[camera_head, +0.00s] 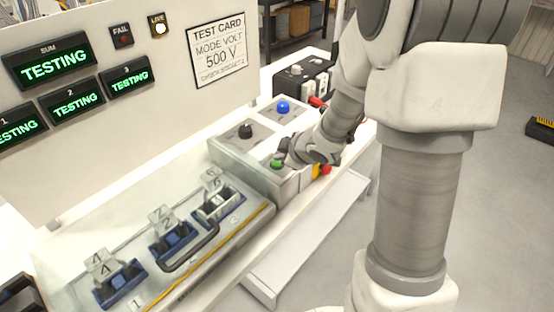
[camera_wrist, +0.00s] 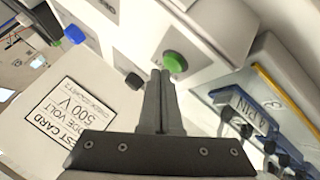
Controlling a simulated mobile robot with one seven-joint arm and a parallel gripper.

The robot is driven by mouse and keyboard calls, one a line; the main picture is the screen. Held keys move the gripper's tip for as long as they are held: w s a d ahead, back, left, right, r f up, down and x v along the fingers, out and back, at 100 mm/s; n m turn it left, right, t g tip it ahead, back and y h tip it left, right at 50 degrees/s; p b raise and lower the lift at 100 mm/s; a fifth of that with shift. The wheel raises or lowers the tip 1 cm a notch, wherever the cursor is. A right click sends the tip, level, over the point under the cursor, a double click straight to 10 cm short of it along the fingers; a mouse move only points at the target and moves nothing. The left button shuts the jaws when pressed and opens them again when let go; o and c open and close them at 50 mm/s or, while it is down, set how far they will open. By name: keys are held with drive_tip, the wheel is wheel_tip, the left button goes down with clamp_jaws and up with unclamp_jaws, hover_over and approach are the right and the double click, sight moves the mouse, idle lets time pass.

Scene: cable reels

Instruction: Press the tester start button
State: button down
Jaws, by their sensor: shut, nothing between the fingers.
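The green start button (camera_head: 277,163) is on the front of the grey control box (camera_head: 250,165) of the tester. In the wrist view the green button (camera_wrist: 175,62) shows just beyond my fingertips. My gripper (camera_head: 286,157) is shut and empty, with its tips at or very close to the button; I cannot tell whether they touch it. The shut fingers also show in the wrist view (camera_wrist: 160,75). The displays (camera_head: 52,62) read TESTING in green. The LIVE lamp (camera_head: 160,29) is lit and the FAIL lamp (camera_head: 122,36) looks dark.
A black knob (camera_head: 246,131) and a blue button (camera_head: 283,107) are on the box top. A red and yellow part (camera_head: 325,170) is right of my gripper. A test card (camera_head: 220,50) hangs on the panel.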

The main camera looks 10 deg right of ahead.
drive_tip(key=shift+r, duration=0.35)
wheel_tip(320, 180, up, 5)
drive_tip(key=p, duration=0.5)
drive_tip(key=shift+r, duration=0.1)
idle(0.6)
